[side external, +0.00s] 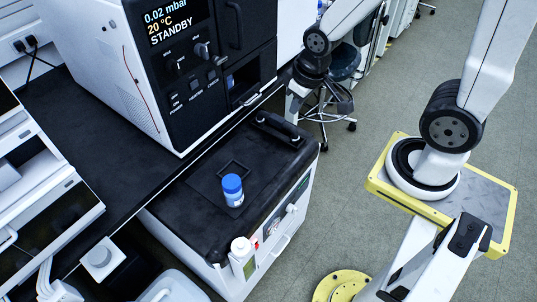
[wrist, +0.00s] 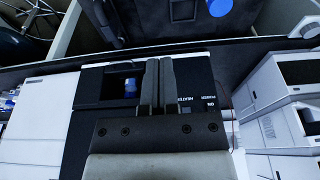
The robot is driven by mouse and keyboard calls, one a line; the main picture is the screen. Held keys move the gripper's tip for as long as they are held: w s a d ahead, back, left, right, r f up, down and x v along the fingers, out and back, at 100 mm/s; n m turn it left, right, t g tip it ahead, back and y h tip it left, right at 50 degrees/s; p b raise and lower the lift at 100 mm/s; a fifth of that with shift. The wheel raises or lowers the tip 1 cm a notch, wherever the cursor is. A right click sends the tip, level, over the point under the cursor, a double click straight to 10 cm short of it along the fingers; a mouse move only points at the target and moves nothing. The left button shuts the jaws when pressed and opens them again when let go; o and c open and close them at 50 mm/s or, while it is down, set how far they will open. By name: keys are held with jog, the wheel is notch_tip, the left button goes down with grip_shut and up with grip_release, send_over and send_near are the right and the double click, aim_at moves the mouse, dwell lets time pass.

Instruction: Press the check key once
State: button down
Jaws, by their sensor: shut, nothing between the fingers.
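The instrument (side external: 150,90) has a black front with a display reading 0.02 mbar, 20 °C, STANDBY. Below the display sits a row of small dark keys; the labels POWER and HEATER are readable. The third key (side external: 212,76), at the right end of the row, has a label too small to read surely; I take it as the check key. In the wrist view my gripper (wrist: 159,66) is shut and empty in front of the instrument's panel (wrist: 205,85), just left of the HEATER label. Its fingers likely hide the third key. In the side view its fingertips are not clear.
A blue-capped bottle (side external: 232,190) stands on the black-topped unit (side external: 190,215) before the instrument. A dark handle (side external: 278,128) rises from that top. A windowed chamber (side external: 245,78) is right of the keys. A stool (side external: 335,100) stands behind my gripper.

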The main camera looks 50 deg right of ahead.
jog(key=shift+w, duration=0.15)
jog(key=w+d+f+m+t, duration=0.1)
jog(key=w+f+m+t, duration=0.1)
jog(key=w, duration=0.6)
jog(key=w+d+f+m+t+h, duration=0.1)
jog(key=w+f+m+t, duration=0.1)
jog(key=w+m+t, duration=0.2)
jog(key=shift+w+d+f+m, duration=0.2)
jog(key=shift+w+f+m, duration=0.2)
jog(key=shift+w+m, duration=1.25)
jog(key=shift+w+n, duration=0.35)
jog(key=shift+w, duration=0.1)
send_near(213, 81)
jog(key=shift+s+f+x, duration=0.1)
jog(key=shift+x, duration=0.65)
jog(key=shift+s+f+x, duration=0.1)
jog(key=shift+s+x, duration=0.05)
jog(key=shift+x, duration=0.6)
jog(key=shift+s+f+x, duration=0.1)
jog(key=shift+f+x, duration=0.05)
jog(key=shift+x, duration=0.55)
jog(key=shift+w, duration=0.8)
jog(key=shift+s, duration=0.15)
dwell(0.6)
jog(key=shift+s, duration=0.65)
